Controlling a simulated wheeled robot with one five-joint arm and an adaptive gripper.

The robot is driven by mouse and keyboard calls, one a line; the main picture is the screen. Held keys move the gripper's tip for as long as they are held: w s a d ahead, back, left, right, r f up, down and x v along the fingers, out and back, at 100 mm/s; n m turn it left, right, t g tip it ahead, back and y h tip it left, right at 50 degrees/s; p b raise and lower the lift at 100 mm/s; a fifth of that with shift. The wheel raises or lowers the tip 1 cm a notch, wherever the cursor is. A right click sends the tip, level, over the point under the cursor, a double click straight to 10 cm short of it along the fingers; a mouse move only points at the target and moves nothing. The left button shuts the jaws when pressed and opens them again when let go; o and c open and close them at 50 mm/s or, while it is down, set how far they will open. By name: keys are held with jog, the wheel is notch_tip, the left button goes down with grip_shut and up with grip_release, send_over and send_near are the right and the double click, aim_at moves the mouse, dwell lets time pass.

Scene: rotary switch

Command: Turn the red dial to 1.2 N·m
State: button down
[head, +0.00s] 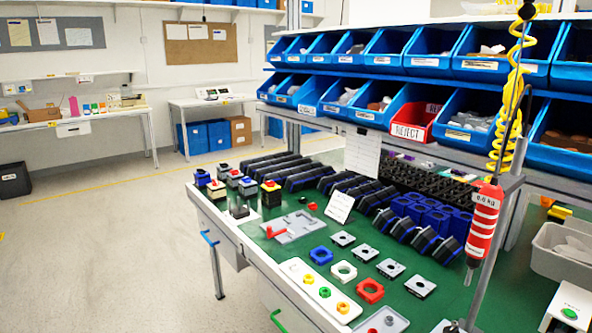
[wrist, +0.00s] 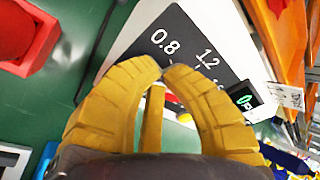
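In the wrist view, my gripper (wrist: 168,70) shows as thick ridged yellow fingers that arch inward, with their tips close together. Another narrow yellow part stands between them. Beyond the tips is a dark scale plate (wrist: 190,42) on a white panel, with the printed marks 0.8 and 1.2. A small bit of red shows in the gap between the fingers; I cannot tell whether it is the red dial. The dial's body and pointer are otherwise hidden, and contact with it cannot be seen. My gripper is not in the head view.
In the wrist view, a red block (wrist: 28,38) lies on the green surface at the left, and a small display (wrist: 243,97) is at the right. In the head view, the green bench (head: 290,238) is crowded with parts. A red-and-white hanging tool (head: 484,222) is at the right.

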jog(key=shift+s+d, duration=0.15)
jog(key=shift+s, duration=0.1)
dwell(0.3)
jog(key=shift+w+d+r+b, duration=0.1)
jog(key=shift+d+r+b, duration=0.05)
jog(key=shift+b, duration=0.3)
jog(key=shift+d+r, duration=0.25)
jog(key=shift+r, duration=0.05)
jog(key=shift+d+r+b, duration=0.1)
jog(key=shift+d+b, duration=0.15)
jog(key=shift+b, duration=0.05)
jog(key=shift+d+r, duration=0.1)
jog(key=shift+d, duration=0.1)
dwell(0.6)
jog(key=shift+w+r, duration=0.15)
jog(key=shift+w, duration=0.05)
dwell(0.3)
